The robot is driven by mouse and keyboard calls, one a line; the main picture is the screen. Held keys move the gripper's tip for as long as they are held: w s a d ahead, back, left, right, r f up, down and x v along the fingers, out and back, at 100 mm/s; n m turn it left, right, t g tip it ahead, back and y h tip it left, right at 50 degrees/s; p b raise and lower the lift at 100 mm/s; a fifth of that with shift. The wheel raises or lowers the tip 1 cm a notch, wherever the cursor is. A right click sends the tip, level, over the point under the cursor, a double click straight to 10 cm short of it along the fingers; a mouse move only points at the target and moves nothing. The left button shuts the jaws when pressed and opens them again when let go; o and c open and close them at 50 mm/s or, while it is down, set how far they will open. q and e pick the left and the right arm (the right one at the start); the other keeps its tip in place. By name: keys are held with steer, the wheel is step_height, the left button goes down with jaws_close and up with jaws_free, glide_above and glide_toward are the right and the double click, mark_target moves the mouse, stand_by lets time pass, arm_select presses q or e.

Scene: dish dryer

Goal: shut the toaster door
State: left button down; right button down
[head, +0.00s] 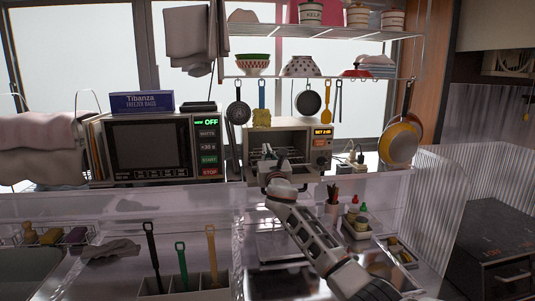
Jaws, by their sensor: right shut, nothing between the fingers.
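The toaster (318,128) is a beige toaster oven on the ledge, right of the microwave. Its front is open, and a wire rack shows inside. The door seems to be folded down in front, but my right gripper and wrist hide most of it, so its exact angle cannot be told. My right gripper (272,176) is shut and empty, close in front of the toaster's opening. I cannot tell whether it touches the door. My left gripper is not in view.
A microwave (150,147) stands left of the toaster. Utensils and a pan (309,102) hang from the shelf above. Bottles (355,216) stand at lower right, and a utensil holder (185,287) at lower left.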

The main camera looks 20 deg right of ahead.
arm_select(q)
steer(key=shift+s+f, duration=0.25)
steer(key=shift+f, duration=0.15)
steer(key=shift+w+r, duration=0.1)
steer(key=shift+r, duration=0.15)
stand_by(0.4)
